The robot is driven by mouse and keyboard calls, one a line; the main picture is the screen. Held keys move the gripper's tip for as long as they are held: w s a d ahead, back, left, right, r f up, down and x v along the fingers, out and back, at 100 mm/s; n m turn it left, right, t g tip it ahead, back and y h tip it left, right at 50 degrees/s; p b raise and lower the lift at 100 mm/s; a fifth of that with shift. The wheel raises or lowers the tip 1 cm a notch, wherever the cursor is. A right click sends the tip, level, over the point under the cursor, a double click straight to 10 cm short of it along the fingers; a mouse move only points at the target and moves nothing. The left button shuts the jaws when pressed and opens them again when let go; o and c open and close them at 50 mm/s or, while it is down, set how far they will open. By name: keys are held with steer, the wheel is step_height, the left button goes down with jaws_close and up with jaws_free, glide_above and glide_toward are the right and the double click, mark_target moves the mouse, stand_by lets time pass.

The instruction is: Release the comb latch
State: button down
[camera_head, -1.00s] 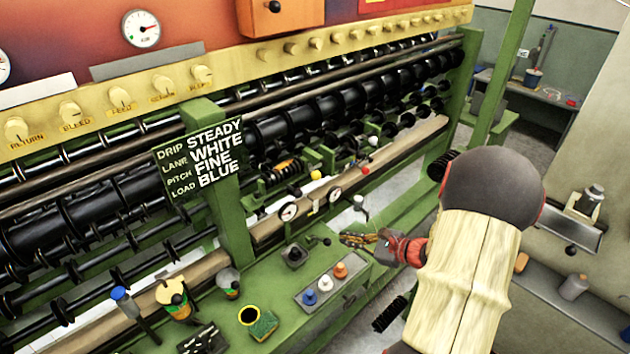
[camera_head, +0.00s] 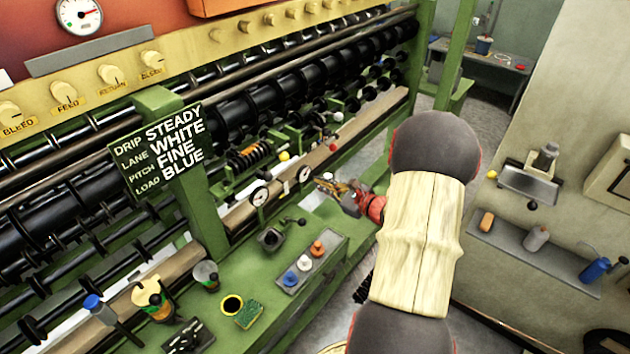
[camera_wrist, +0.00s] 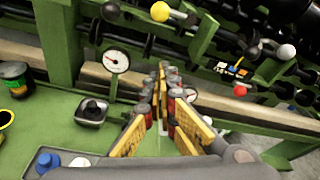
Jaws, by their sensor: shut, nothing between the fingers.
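My gripper (camera_head: 325,184) is shut and empty in front of the machine, just right of the right-hand dial in the head view. In the wrist view its yellow-sided fingers (camera_wrist: 163,78) come together and point at the machine. Ball-ended levers stand behind it: a yellow ball (camera_head: 284,156), a red ball (camera_head: 333,147) and a white ball (camera_wrist: 286,51). In the wrist view the yellow ball (camera_wrist: 160,11) is at the top, above the fingertips, and the red ball (camera_wrist: 240,90) is to their right. I cannot tell which part is the comb latch. No contact shows.
Two dials (camera_head: 259,196) (camera_head: 304,174) stand along the machine's front rail. The green bench (camera_head: 225,280) holds a black lever block (camera_head: 271,238), a tray of coloured knobs (camera_head: 310,262), cups and a sponge (camera_head: 249,314). A sign (camera_head: 165,150) hangs at left. Wall shelves are at right.

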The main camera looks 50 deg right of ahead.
steer(key=w+a+r, duration=0.1)
steer(key=w, duration=0.8)
steer(key=shift+w+a+r+b, duration=0.2)
steer(key=shift+w+b, duration=0.1)
steer(key=shift+w, duration=0.1)
